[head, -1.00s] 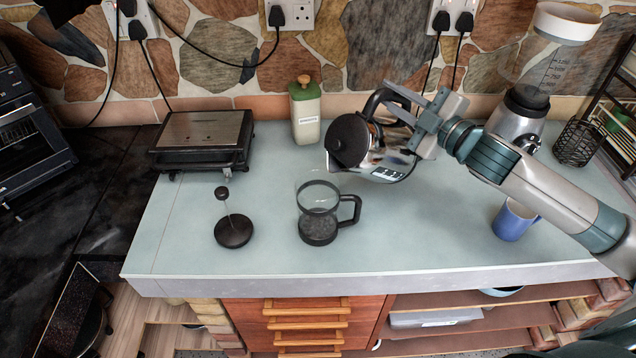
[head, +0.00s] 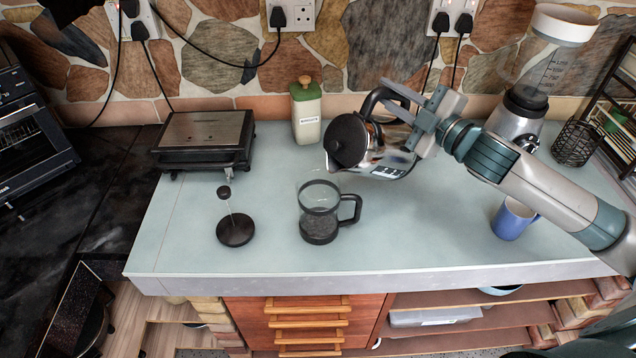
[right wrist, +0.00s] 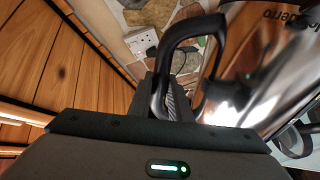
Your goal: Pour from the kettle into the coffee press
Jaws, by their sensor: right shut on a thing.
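The kettle (head: 396,152), silver with a black lid and black handle, is tilted with its lid side toward the left, held above the counter behind and to the right of the coffee press. My right gripper (head: 420,118) is shut on its handle, which also shows in the right wrist view (right wrist: 178,75). The coffee press (head: 319,222), a clear glass jug with a black base and handle, stands upright and open on the counter. Its black plunger lid (head: 235,230) with a rod and knob lies apart to its left. No stream shows from the spout. My left gripper is not in view.
The pale counter (head: 420,240) is clear in front. A blue mug (head: 512,220), blender (head: 520,110) and wire basket (head: 576,143) are at the right.

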